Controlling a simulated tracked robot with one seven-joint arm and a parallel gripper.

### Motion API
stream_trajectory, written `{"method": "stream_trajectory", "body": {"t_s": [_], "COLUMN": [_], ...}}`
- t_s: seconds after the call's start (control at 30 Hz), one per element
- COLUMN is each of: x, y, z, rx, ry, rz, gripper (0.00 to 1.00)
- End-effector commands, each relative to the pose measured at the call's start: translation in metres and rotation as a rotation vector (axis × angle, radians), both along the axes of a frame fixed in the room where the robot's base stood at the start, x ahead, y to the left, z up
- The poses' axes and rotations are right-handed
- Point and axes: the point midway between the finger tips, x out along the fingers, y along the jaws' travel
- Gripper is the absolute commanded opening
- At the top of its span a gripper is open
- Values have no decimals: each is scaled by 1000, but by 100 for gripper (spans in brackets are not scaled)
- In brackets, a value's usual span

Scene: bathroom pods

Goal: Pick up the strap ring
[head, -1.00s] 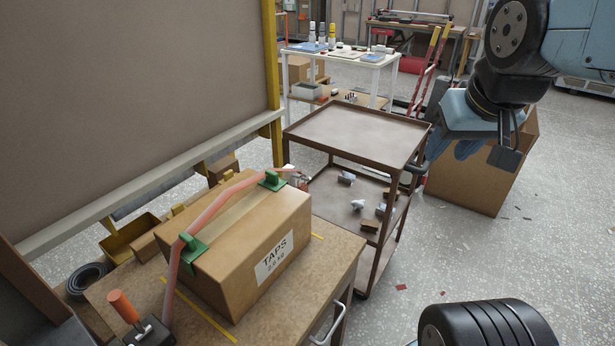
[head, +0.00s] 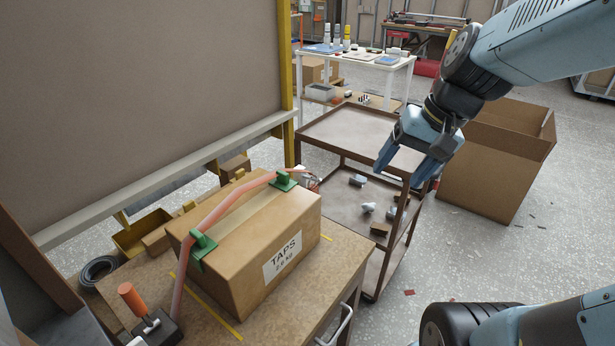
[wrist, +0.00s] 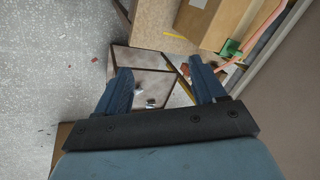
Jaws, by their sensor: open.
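A pink strap (head: 225,205) runs over the TAPS carton (head: 285,222) through green corner guards (head: 203,246). Its far end, by a small metal-looking piece (head: 309,178), is too small to make out. A dark coiled ring (head: 98,270) lies low at the left, beyond the bench; I cannot tell which of these is the strap ring. My gripper (head: 402,172) is open and empty, above the brown trolley (head: 345,128), right of the carton and apart from it. In the wrist view my gripper (wrist: 160,68) points down toward the trolley, with the strap (wrist: 268,45) to the right.
The carton stands on a wooden bench (head: 330,275) with an orange-handled tool (head: 132,298). Small fittings (head: 368,208) lie on the trolley's lower shelf. An open cardboard box (head: 490,165) stands right of the trolley. A tall brown panel (head: 140,100) blocks the left.

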Motion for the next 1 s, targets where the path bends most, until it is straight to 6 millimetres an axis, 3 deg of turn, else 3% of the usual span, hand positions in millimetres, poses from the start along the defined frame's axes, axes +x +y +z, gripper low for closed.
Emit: {"method": "stream_trajectory", "body": {"t_s": [0.5, 1.0], "x": [71, 147], "y": [53, 72], "z": [-69, -137], "rx": [508, 980], "ry": [350, 626], "rz": [-252, -611], "gripper": [70, 70]}}
